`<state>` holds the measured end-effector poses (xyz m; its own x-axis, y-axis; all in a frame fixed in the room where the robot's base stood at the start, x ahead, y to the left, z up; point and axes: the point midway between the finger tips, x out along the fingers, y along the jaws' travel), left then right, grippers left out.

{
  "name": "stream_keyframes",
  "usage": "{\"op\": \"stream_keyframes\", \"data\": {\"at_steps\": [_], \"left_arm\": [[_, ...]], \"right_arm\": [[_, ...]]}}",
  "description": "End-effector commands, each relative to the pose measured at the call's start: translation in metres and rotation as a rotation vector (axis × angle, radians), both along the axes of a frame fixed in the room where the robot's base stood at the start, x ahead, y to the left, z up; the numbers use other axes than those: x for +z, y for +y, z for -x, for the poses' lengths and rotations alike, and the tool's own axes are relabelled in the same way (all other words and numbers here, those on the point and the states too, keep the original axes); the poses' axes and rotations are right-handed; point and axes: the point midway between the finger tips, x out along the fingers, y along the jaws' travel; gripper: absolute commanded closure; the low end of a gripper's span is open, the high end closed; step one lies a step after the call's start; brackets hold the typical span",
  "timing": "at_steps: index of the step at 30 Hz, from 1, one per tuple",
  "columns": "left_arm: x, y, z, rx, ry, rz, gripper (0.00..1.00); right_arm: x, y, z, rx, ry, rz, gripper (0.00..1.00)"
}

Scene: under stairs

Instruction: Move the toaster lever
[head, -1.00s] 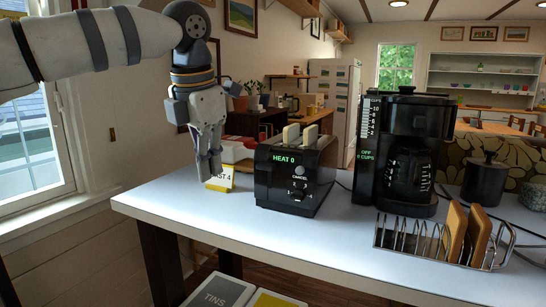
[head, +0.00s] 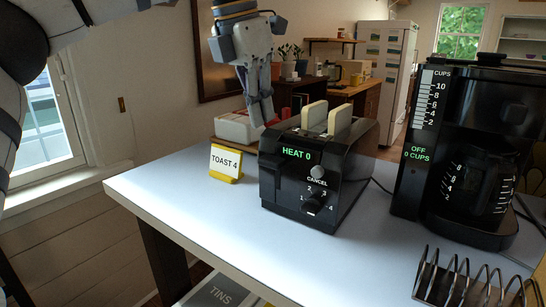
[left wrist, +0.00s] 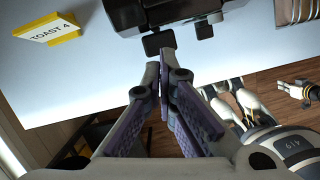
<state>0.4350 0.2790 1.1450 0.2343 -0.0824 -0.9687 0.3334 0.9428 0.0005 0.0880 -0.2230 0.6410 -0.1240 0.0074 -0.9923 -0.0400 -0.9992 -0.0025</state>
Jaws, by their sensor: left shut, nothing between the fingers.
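The black toaster (head: 318,170) stands on the white table in the head view, its display reading HEAT 0. Two pale bread slices (head: 327,118) stick up from its slots. Its front has a cancel button and a numbered dial (head: 313,203). My left gripper (head: 264,120) points down at the toaster's upper left edge, shut and empty. In the left wrist view, its fingertips (left wrist: 168,55) are close to a black tab (left wrist: 158,43) on the toaster (left wrist: 150,12); I cannot tell whether they touch.
A yellow-based TOAST 4 sign (head: 226,163) stands left of the toaster. A black coffee maker (head: 465,150) stands to the right. A wire toast rack (head: 470,285) is at the lower right. The table front (head: 190,210) is clear.

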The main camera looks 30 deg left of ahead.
Motion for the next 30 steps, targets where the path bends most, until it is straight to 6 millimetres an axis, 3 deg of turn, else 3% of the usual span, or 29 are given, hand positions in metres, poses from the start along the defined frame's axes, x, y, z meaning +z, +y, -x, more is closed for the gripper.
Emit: {"op": "stream_keyframes", "data": {"at_steps": [15, 30], "left_arm": [[-0.060, -0.005, -0.014, 0.001, 0.000, 0.000, 1.00], [-0.069, -0.005, -0.016, 0.001, -0.001, 0.000, 1.00]], "right_arm": [[0.000, 0.000, 0.000, 0.000, -0.001, 0.000, 1.00], [0.000, 0.000, 0.000, 0.000, -0.001, 0.000, 1.00]]}}
